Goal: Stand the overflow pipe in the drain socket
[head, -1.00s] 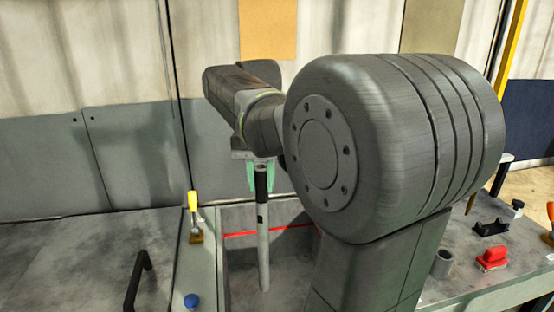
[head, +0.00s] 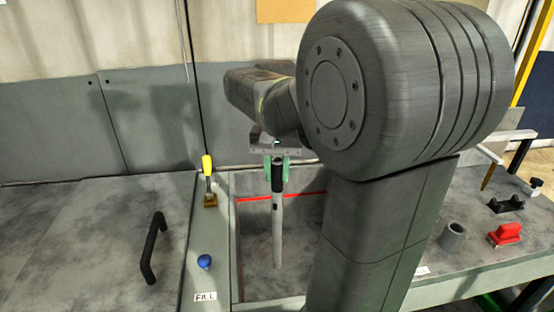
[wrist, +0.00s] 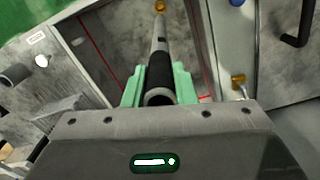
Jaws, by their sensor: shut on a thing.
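The overflow pipe (head: 278,228) is a slim pale-grey tube with a black sleeve at its top. My gripper (head: 277,174) has its green fingers shut on the black upper part, and the pipe hangs nearly upright inside the sunken tank (head: 252,240). In the wrist view, the pipe (wrist: 159,40) runs away from my gripper (wrist: 158,88) with its open top facing the camera. A small brass-coloured piece (wrist: 160,6), possibly the drain socket, shows just beyond the pipe's far end at the top edge. I cannot tell whether they touch. No socket shows in the head view.
Right of my arm are a grey cup (head: 452,236) and a red block (head: 504,235). A red line (head: 254,198) marks the tank wall.

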